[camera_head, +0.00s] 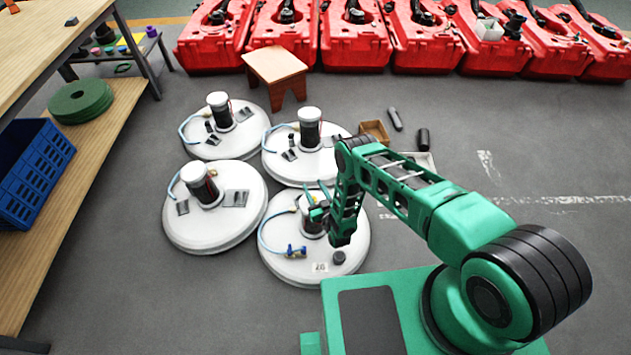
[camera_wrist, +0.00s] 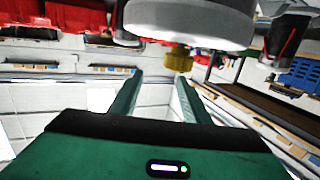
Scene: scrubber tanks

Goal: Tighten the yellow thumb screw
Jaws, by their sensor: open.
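The yellow thumb screw (camera_wrist: 179,58) shows in the wrist view just under a white rounded part (camera_wrist: 190,18). My gripper (camera_wrist: 160,76) is open, with its two green fingers apart. In the picture the screw is just above the fingertips, closer to the right finger; I see no contact, and the depth gap is hard to tell. In the head view my gripper (camera_head: 317,196) is over the nearest right white round tank (camera_head: 345,262), beside its central cylinder. My arm partly hides that cylinder, and I cannot make out the screw clearly there.
Three similar tanks stand close by: left (camera_head: 235,225), back left (camera_head: 250,135) and back middle (camera_head: 290,165). A blue hose fitting (camera_head: 294,250) and a dark knob (camera_head: 339,257) are on the near tank. A wooden stool (camera_head: 277,68) stands behind. The floor at right is mostly clear.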

